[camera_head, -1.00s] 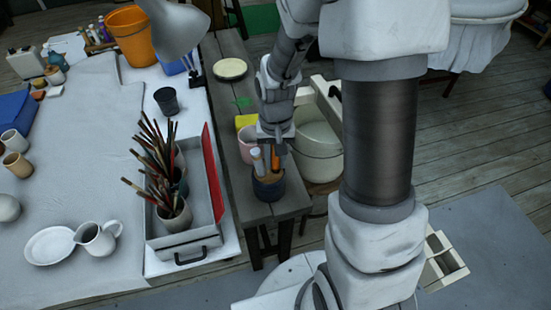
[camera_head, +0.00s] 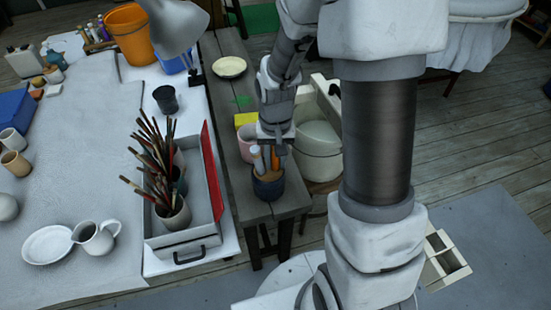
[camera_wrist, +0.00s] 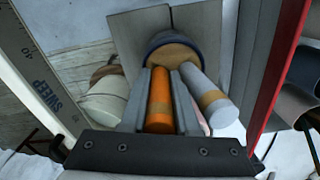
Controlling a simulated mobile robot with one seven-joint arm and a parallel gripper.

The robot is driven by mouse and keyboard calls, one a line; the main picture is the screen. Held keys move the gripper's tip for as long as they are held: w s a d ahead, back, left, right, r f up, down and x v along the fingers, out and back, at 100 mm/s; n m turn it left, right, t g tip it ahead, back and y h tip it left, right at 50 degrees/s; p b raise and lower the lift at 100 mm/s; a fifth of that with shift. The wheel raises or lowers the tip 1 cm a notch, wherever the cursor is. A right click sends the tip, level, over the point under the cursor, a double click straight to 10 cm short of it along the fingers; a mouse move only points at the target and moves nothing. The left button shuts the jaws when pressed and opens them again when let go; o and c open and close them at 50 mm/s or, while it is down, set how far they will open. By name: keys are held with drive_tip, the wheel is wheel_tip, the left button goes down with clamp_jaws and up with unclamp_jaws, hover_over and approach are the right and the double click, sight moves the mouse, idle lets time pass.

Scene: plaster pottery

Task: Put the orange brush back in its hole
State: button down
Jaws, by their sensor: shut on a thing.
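The orange brush (camera_wrist: 160,98) is between my gripper's two grey fingers (camera_wrist: 161,80) in the wrist view. Its far end meets the wooden top of a dark blue round holder (camera_wrist: 172,50); how deep it sits in a hole is hidden. In the head view the holder (camera_head: 268,188) stands on a grey bench, with my gripper (camera_head: 271,146) just above it. A white brush with a tan band (camera_wrist: 206,95) stands in the holder beside the orange one, close to a finger. The hole itself cannot be seen.
A pink pot (camera_head: 247,143) stands on the bench (camera_head: 292,205) behind the holder. A white bucket (camera_head: 318,155) is right of it. The grey box (camera_head: 190,240) with brush-filled pots and a raised red side (camera_head: 212,170) is left. The bench's front is clear.

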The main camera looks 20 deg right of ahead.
drive_tip(key=shift+f, duration=0.25)
drive_tip(key=c, duration=0.6)
unclamp_jaws()
drive_tip(key=shift+r, duration=0.1)
wheel_tip(320, 180, up, 17)
drive_tip(key=p, duration=0.2)
drive_tip(key=shift+s+r+n+t, duration=0.5)
drive_tip(key=shift+s+r+t, duration=0.45)
drive_tip(key=shift+s+r, duration=0.95)
drive_tip(key=shift+s+r+n+t, duration=0.5)
drive_tip(key=shift+s+r+t, duration=0.5)
drive_tip(key=shift+s, duration=1.65)
drive_tip(key=shift+s+r+n+t, duration=0.5)
drive_tip(key=shift+s+r+t, duration=0.35)
drive_tip(key=shift+s+r, duration=1.05)
drive_tip(key=shift+s+f, duration=0.35)
